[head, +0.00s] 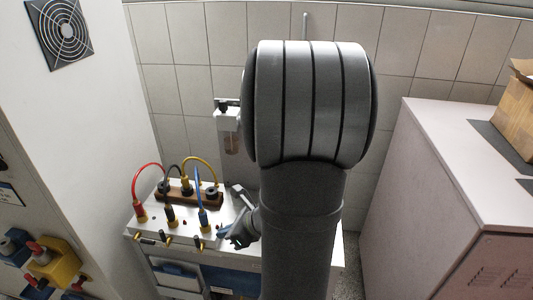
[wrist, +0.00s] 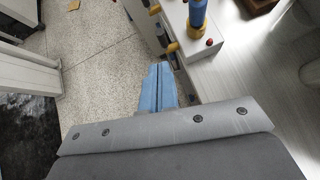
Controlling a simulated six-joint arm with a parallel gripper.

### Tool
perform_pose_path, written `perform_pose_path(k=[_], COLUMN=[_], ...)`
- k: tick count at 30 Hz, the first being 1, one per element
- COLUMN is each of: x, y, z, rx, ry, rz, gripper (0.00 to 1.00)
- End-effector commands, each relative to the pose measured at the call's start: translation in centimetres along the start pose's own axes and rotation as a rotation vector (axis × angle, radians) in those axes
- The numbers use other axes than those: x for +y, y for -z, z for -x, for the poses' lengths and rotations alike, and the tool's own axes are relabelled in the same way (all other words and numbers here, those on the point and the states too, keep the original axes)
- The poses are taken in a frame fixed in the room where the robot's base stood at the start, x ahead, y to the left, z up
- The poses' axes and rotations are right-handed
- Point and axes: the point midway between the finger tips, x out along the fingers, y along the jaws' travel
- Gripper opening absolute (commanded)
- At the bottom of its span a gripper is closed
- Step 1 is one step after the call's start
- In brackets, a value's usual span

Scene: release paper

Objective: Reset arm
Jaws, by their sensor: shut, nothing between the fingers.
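My gripper (head: 222,233) is beside the front right of a white bench-top unit (head: 145,220), partly hidden by my own arm in the head view. In the wrist view the blue fingers of my gripper (wrist: 159,78) lie side by side, shut, with nothing between them. They appear over the speckled floor, beside the unit's front face. I cannot tell whether they touch the unit. No release paper can be made out.
Red, yellow and blue hoses (head: 198,182) rise from fittings on the unit. A pale cabinet (head: 440,190) with a cardboard box (head: 517,110) stands at right. A yellow fitting (head: 55,262) juts out at lower left. Speckled floor (wrist: 95,50) lies clear in the wrist view.

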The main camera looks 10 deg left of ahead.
Motion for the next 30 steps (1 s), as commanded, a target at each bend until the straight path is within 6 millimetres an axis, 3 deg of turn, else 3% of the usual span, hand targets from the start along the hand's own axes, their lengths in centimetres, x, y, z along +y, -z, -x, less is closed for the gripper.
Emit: perform_pose_path(k=[11,30], x=[0.0,-0.1], y=[0.1,0.9], z=[-1.1,-9.1], rx=[-0.001,-0.002], ry=[-0.002,-0.003], rz=[0.000,0.001], gripper=[0.00,0.00])
